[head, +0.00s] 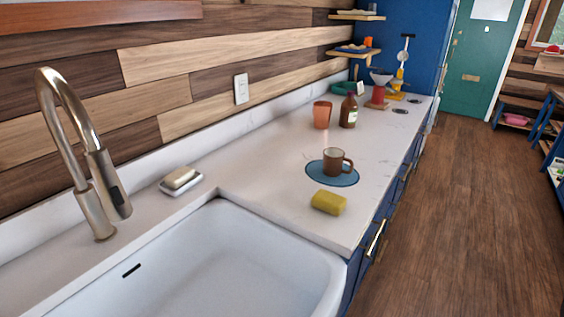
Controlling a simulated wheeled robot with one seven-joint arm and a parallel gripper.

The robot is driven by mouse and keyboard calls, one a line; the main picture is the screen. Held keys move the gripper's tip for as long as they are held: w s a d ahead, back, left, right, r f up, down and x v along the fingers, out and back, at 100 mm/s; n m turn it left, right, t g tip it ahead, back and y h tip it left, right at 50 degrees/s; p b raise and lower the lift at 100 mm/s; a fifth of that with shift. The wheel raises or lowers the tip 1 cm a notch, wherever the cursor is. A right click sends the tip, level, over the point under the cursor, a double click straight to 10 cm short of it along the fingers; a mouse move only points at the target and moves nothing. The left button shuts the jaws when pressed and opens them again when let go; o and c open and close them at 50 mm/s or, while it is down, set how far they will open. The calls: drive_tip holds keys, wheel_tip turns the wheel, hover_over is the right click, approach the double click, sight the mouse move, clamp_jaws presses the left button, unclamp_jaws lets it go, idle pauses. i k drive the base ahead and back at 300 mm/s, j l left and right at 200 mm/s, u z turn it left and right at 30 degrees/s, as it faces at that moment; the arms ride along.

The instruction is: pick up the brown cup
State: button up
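The brown cup (331,163) stands upright on a round blue mat (318,178) on the white countertop. Its handle points to the right. The cup is in full view and nothing touches it from above. A faint reddish streak shows just above its rim. My gripper is not in the head view.
A yellow sponge (328,203) lies just in front of the mat. An orange cup (322,114) and a brown bottle (348,111) stand behind. The white sink (200,265), tall faucet (80,160) and soap dish (181,185) are at the left. Wooden floor (470,220) is clear at right.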

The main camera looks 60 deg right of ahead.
sight(338, 164)
drive_tip(key=z, duration=1.25)
drive_tip(key=i+l, duration=0.15)
drive_tip(key=u, duration=0.05)
